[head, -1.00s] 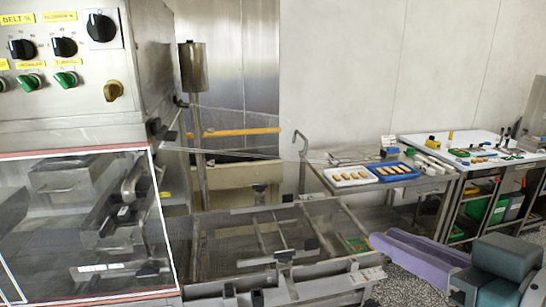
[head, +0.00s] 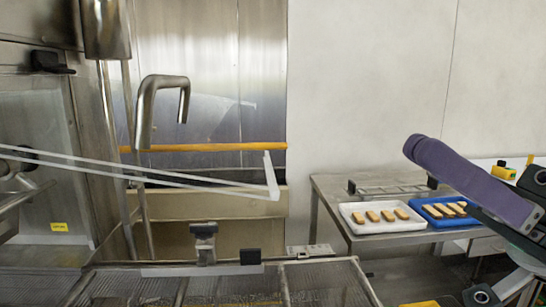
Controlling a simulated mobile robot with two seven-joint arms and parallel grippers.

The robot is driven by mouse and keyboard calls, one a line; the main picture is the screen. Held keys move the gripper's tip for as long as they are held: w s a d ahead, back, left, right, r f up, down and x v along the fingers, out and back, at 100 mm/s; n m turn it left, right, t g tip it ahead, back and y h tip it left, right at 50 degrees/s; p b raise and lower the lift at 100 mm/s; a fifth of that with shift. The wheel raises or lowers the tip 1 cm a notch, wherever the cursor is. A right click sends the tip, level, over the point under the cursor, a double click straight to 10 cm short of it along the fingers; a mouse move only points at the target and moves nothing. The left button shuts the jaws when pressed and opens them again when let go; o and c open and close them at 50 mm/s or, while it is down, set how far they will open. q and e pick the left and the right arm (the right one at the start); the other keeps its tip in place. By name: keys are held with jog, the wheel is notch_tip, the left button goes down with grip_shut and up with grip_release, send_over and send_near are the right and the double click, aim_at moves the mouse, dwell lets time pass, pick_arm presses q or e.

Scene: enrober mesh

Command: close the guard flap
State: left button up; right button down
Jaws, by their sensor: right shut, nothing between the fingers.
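The guard flap (head: 150,176) is a clear panel with pale edges, seen nearly edge-on in the head view. It stands out from the machine at the left, roughly level and raised above the wire mesh belt (head: 215,287). Its free end has a short upright pale lip (head: 271,176). My right gripper (head: 418,150) shows at the right as a purple, round-ended piece pointing up and left. It is shut and empty, well to the right of the flap's lip and not touching it. My left gripper is out of view.
A bent metal bar (head: 160,85) and a hanging metal cylinder (head: 105,30) stand near the flap. A yellow bar (head: 215,147) crosses behind it. A steel table (head: 335,188) at the right holds a white tray (head: 350,219) and a blue tray (head: 427,216) of bars.

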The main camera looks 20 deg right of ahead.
jog(key=s+r+p+x, duration=0.1)
jog(key=p+x, duration=0.4)
jog(key=x, duration=0.4)
jog(key=shift+w+a+f+b, duration=0.1)
jog(key=shift+w+a+f, duration=0.1)
jog(key=shift+f, duration=0.6)
jog(key=shift+w+a+f+b, duration=0.1)
jog(key=shift+w+a+f, duration=0.05)
jog(key=shift+f, duration=0.65)
jog(key=shift+w+a+f+b, duration=0.1)
jog(key=shift+w+a+f, duration=0.1)
jog(key=shift+f, duration=0.6)
jog(key=a+f+y+b, duration=0.1)
jog(key=a+f+b, duration=0.2)
jog(key=f+b, duration=0.4)
jog(key=w+a+f+y+b, duration=0.1)
jog(key=a+f+b, duration=0.2)
jog(key=f+b, duration=0.5)
jog(key=b, duration=0.4)
jog(key=shift+w+t+y+b, duration=0.3)
jog(key=shift+t+y+b, duration=0.1)
jog(key=shift+f, duration=0.1)
